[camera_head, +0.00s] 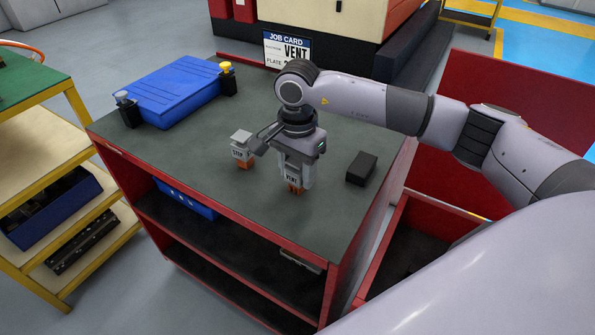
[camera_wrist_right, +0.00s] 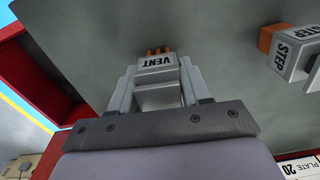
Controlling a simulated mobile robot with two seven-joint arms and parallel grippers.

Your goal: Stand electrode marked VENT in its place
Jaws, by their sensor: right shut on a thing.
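The electrode marked VENT (camera_head: 291,179) is a grey block with copper prongs, which point down towards the bench top. My right gripper (camera_head: 295,166) is shut on it from above. In the right wrist view, the VENT electrode (camera_wrist_right: 157,64) sits between the two fingers (camera_wrist_right: 158,88), its label and several copper prongs showing. I cannot tell if the prongs touch the bench. A second electrode marked STEP (camera_head: 240,152) stands upright left of the gripper, copper end down; it also shows in the right wrist view (camera_wrist_right: 290,53). My left gripper is not in view.
The bench (camera_head: 215,190) has a dark grey top with red edges. A blue case (camera_head: 170,88) with black end blocks lies at the back left. A small black block (camera_head: 362,168) lies to the right. A job card (camera_head: 287,50) reading VENT stands behind. The front of the bench is clear.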

